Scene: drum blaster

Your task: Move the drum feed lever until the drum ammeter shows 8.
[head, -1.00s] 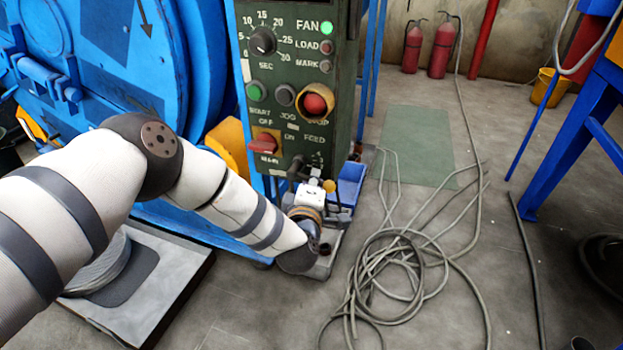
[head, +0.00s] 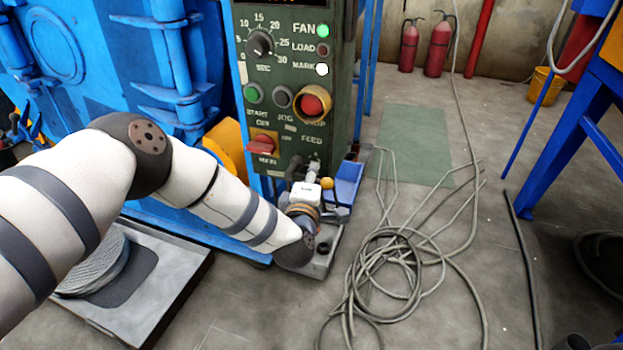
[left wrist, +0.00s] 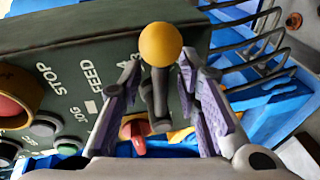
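The feed lever has a yellow ball knob (head: 326,183) and stands by the FEED label at the lower right of the green control panel (head: 290,130). In the left wrist view the knob (left wrist: 160,44) and its dark stem lie between the purple-padded fingers of my left gripper (left wrist: 160,100). The fingers are apart, with gaps visible on both sides of the stem. In the head view my left gripper (head: 312,190) is at the panel's lower edge, mostly hidden by its wrist. No ammeter reading is legible; the panel's top is cut off. My right gripper is not in view.
The panel has a SEC dial (head: 260,43), a lit green FAN lamp (head: 323,30), a lit white MARK lamp (head: 322,69), a red STOP button (head: 311,103) and a red main switch (head: 262,145). The blue drum (head: 100,70) is left. Coiled cable (head: 390,265) lies on the floor.

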